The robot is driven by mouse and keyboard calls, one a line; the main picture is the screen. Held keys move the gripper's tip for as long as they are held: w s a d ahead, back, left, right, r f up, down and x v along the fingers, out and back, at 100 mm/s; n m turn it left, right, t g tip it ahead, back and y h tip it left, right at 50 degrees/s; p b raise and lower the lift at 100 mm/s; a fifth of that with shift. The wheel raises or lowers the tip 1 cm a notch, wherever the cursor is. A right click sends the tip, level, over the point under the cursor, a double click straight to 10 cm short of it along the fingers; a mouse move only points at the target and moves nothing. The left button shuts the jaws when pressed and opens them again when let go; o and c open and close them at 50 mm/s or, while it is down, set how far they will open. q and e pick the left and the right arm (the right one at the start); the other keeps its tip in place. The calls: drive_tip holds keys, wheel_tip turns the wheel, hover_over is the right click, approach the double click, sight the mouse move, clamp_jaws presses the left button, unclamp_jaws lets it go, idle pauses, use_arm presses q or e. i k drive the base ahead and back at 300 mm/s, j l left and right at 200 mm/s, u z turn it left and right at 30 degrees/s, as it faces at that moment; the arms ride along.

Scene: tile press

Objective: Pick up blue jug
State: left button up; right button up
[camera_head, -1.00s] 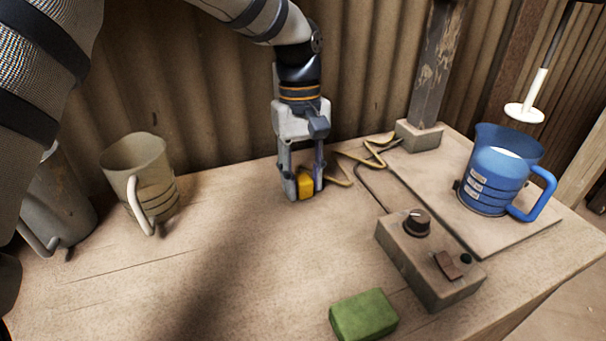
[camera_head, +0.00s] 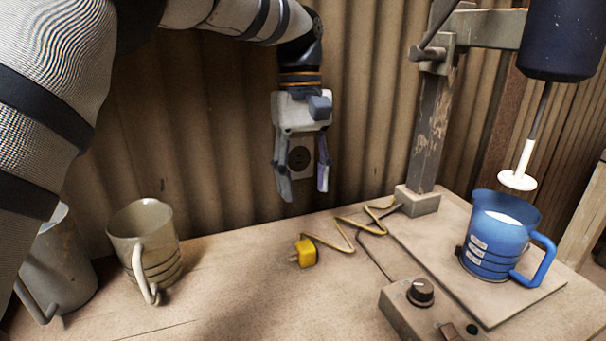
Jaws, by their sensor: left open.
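The blue jug (camera_head: 490,250) stands upright at the right, on the base board under the mixer's white disc (camera_head: 517,181). Its handle points right, and something white shows inside it. My left gripper (camera_head: 306,192) is open and empty, in the air near the back wall. It is well left of the jug and above the yellow plug (camera_head: 307,253). The plug lies on the table with its cord running back toward the mixer's post. My right gripper is out of view.
A control box (camera_head: 425,306) with a knob sits in front of the jug. A beige jug (camera_head: 150,245) and a grey jug (camera_head: 65,260) stand at the left. The mixer post (camera_head: 432,140) rises between gripper and jug.

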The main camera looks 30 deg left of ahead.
sight(501, 226)
drive_tip(key=k+l, duration=0.5)
drive_tip(key=k, duration=0.2)
drive_tip(key=k+l, duration=0.5)
drive_tip(key=k, duration=0.15)
